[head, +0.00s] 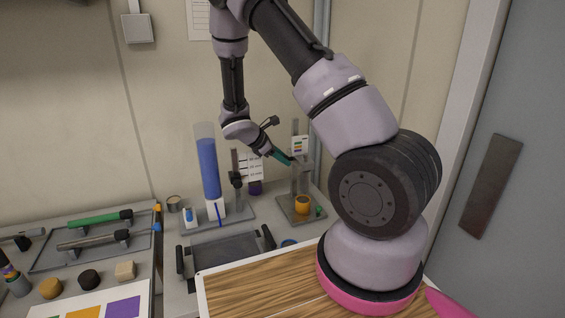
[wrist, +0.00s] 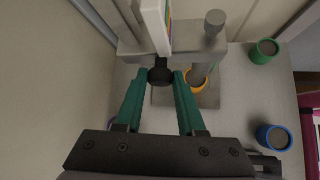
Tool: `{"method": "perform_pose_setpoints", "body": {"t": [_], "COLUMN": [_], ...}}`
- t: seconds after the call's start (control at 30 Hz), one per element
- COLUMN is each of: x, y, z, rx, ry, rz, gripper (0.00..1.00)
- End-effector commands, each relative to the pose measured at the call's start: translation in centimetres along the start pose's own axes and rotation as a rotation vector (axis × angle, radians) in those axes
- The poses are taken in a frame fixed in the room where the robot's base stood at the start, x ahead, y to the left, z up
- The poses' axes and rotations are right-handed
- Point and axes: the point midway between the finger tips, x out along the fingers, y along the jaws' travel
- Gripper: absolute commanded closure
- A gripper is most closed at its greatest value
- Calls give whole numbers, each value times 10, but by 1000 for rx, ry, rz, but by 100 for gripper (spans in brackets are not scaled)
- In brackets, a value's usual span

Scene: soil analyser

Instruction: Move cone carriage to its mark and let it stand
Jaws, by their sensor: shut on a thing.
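My gripper (wrist: 163,78) has teal fingers around a black round knob (wrist: 160,75), which I take to be part of the cone carriage. The head view shows my gripper (head: 287,160) reaching the grey stand (head: 295,190) from the left, partway up its post. A card with coloured stripes (head: 299,144) is at the upper post; it also shows edge-on in the wrist view (wrist: 156,25). An orange cup (head: 302,205) sits on the stand's base, partly covered from above in the wrist view (wrist: 195,82). The cone tip and the exact mark cannot be made out.
A small green pot (wrist: 264,51) and a blue pot (wrist: 273,137) stand near the stand. Left of it are a tall blue cylinder (head: 209,167) and a black-handled tray (head: 225,256). A wooden board (head: 260,290) lies in front. The wall is close behind.

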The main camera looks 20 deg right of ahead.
Motion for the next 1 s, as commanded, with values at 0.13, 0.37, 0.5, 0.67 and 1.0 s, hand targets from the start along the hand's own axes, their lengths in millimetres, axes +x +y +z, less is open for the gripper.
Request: {"method": "perform_pose_setpoints", "body": {"t": [0.13,0.37,0.5,0.67,1.0], "x": [-3,-2,-2,-13,-79], "y": [4,3,2,3,3], "z": [2,2,2,2,1], "rx": [6,6,5,6,7], "ry": [-2,-2,-2,-1,0], "rz": [7,5,4,7,8], "gripper": [100,31,31,31,31]}}
